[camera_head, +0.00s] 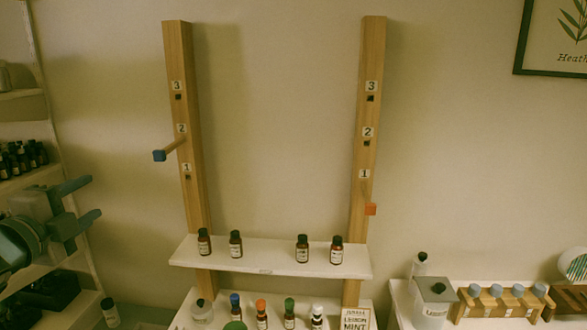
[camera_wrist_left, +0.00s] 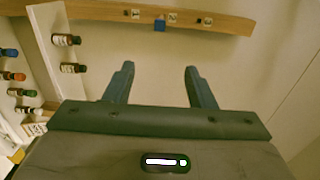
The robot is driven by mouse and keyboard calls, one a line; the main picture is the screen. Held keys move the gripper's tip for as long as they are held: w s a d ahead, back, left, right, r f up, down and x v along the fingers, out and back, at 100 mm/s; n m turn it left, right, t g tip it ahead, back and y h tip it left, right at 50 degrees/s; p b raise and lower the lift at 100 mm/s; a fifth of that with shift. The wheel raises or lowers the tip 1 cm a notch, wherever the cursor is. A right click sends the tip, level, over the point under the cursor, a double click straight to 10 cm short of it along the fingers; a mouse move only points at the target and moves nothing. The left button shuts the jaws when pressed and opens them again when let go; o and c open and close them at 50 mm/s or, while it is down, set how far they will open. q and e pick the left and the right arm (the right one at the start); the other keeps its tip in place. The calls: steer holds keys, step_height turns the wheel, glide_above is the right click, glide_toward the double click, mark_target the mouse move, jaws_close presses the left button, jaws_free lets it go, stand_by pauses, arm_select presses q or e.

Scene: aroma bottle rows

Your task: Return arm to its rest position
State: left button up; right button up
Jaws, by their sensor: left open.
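My left gripper (camera_head: 90,201) is at the left edge in the head view, left of the wooden posts. Its two fingers are apart with nothing between them. In the left wrist view the left gripper (camera_wrist_left: 158,85) also shows open and empty, facing the wall. The left post (camera_head: 188,110) holds a blue-tipped peg (camera_head: 160,155) at the hole marked 2. The right post (camera_head: 368,100) has an orange-tipped peg (camera_head: 370,208) below the mark 1. A white shelf (camera_head: 270,256) between the posts carries several brown bottles. My right gripper does not show.
Several bottles with coloured caps stand on a lower white surface (camera_head: 186,318) below the shelf. A grey box (camera_head: 435,298) and a wooden rack (camera_head: 500,304) are at the right. A side shelf (camera_head: 32,178) with dark bottles is at the far left, near my left arm.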

arm_select(q)
steer(key=s+d+f+n+g+y, duration=0.1)
steer(key=s+f+n+g, duration=0.15)
steer(key=f, duration=0.75)
steer(key=s+d+f+n+g, duration=0.2)
steer(key=f+n, duration=0.2)
steer(key=f, duration=0.7)
steer(key=s+d+f+n+g+y, duration=0.1)
steer(key=s+f+n+g, duration=0.25)
steer(key=f, duration=0.65)
steer(key=s+d+f+n+g, duration=0.3)
steer(key=s+f+n, duration=0.1)
steer(key=s+f, duration=0.5)
steer(key=s+d+f+n+g, duration=0.35)
steer(key=s+f, duration=0.35)
steer(key=s, duration=0.4)
steer(key=a+f+g+b, duration=0.1)
steer(key=a+f+b, duration=0.1)
steer(key=f, duration=1.6)
steer(key=a+f+b, duration=0.2)
steer(key=f, duration=1.6)
steer(key=s+a+f+g+b, duration=0.1)
steer(key=s+f+b, duration=0.3)
steer(key=s+f, duration=1.4)
step_height(320, 180, down, 4)
steer(key=shift+r+n, duration=0.1)
steer(key=shift+n, duration=0.35)
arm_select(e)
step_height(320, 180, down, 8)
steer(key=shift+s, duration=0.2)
